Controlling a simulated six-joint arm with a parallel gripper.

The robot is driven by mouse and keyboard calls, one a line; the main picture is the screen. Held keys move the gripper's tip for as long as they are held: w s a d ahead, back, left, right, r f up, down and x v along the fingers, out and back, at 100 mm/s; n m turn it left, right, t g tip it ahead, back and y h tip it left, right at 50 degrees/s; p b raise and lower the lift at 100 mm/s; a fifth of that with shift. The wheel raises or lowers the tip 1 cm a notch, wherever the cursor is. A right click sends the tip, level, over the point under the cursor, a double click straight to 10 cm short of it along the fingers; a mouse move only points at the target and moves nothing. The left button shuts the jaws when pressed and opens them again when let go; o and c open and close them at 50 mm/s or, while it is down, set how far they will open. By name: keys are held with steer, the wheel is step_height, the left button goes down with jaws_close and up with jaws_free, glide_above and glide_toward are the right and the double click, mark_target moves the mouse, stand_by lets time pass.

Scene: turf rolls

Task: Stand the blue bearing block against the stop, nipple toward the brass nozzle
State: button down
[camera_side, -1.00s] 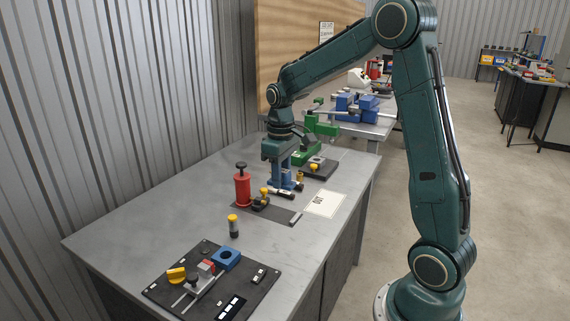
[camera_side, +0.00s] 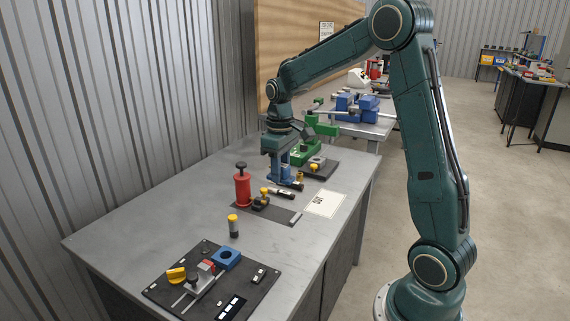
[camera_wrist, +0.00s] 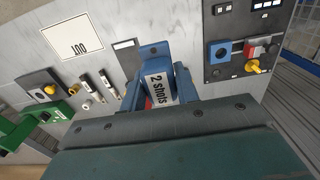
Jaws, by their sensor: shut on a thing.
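A blue block (camera_wrist: 153,52) with a "2 shots" label is between the jaws of my gripper (camera_wrist: 156,86), in the middle of the wrist view. It has a flange with a hole at its far end. In the side view my gripper (camera_side: 280,165) is low over the back of the bench, shut on this block; the block's outline merges with the jaws there. I cannot make out its nipple. A green frame (camera_side: 306,151) stands just behind it, with a dark plate (camera_side: 320,168) bearing yellow parts. I cannot tell which part is the stop or the brass nozzle.
A red canister (camera_side: 242,187) and a black piece with a yellow knob (camera_side: 261,200) stand in front of the gripper. Dark cylinders (camera_wrist: 108,82) lie close by. A fixture board (camera_side: 258,291) with another blue block (camera_side: 226,259) is at the front. The bench's left middle is clear.

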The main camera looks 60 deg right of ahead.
glide_above(283, 216)
steer(key=shift+w+d+r, duration=0.1)
steer(key=shift+r, duration=0.05)
stand_by(0.3)
step_height(283, 216, down, 16)
steer(key=shift+r, duration=0.1)
stand_by(0.5)
steer(key=shift+f, duration=2.15)
steer(key=c, duration=1)
jaws_free()
steer(key=shift+f, duration=0.15)
steer(key=shift+c, duration=0.2)
